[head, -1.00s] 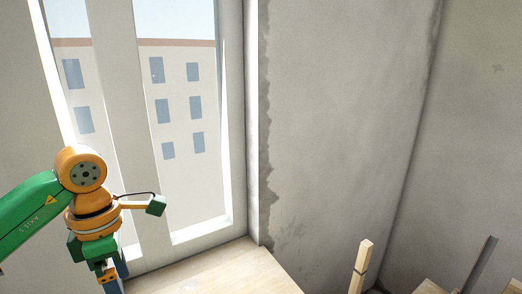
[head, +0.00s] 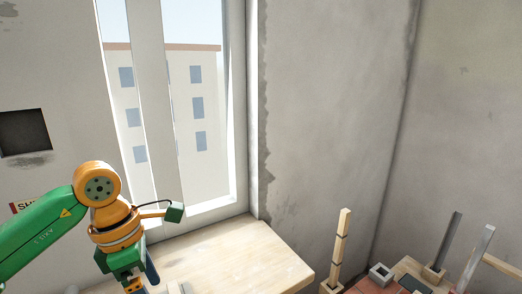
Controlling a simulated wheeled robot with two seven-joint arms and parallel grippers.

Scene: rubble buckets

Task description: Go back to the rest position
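My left arm comes in from the left in the head view, with a green link and orange joints. Its wrist is over the left side of a pale wooden surface (head: 240,252). The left gripper points down at the bottom edge, and its fingertips are cut off by the frame, so I cannot tell whether it is open or shut. My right gripper is not in view.
A window (head: 205,120) is in the wall behind my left arm. At the lower right stand an upright wooden post (head: 341,240), a grey block (head: 380,274) and grey bars (head: 449,241). A dark square opening (head: 24,133) is in the left wall. The wooden surface's right part is clear.

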